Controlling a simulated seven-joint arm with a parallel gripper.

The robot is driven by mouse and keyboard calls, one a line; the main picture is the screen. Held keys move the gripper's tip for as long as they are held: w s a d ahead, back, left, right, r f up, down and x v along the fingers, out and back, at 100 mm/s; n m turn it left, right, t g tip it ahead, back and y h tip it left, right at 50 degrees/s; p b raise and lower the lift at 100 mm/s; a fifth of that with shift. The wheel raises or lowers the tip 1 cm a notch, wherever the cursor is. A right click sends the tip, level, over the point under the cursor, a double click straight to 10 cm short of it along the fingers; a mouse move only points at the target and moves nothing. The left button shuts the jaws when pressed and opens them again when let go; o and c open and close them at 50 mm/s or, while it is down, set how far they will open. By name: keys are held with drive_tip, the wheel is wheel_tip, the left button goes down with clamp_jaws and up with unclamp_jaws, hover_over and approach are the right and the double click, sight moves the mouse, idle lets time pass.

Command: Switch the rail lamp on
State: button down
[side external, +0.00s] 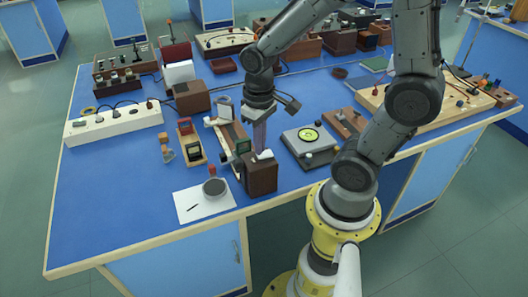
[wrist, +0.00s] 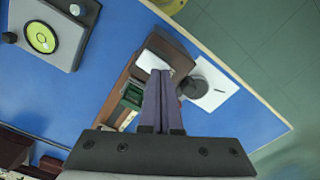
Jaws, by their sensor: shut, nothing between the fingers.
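A brown box (side external: 261,179), which looks like the rail lamp's housing, stands at the near end of a brown rail (side external: 229,134). A white patch (side external: 265,154) shows on its top; whether it is the switch I cannot tell. My gripper (side external: 261,150) points straight down over the box, its purple fingers together and empty, tips close to the white patch. In the wrist view the fingertips (wrist: 159,74) overlap the brown box (wrist: 178,53), with the white patch (wrist: 150,60) beside and partly behind them. Whether they touch is hidden. No lamp glow is visible.
A green-framed piece (side external: 243,147) stands on the rail beside my fingers. A dark round pot (side external: 214,187) sits on white paper (side external: 190,207) at left. A grey instrument with a yellow-green disc (side external: 310,136) is at right. A white power strip (side external: 115,122) lies further left.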

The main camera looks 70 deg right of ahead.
drive_tip(key=shift+f, duration=0.4)
drive_tip(key=shift+r, duration=3.5)
drive_tip(key=s+a+r+n+t, duration=0.3)
drive_tip(key=s+a+r+t, duration=0.1)
drive_tip(key=s+r+t, duration=0.1)
drive_tip(key=shift+s+r+t, duration=0.3)
drive_tip(key=shift+s+r, duration=0.4)
drive_tip(key=shift+r, duration=0.2)
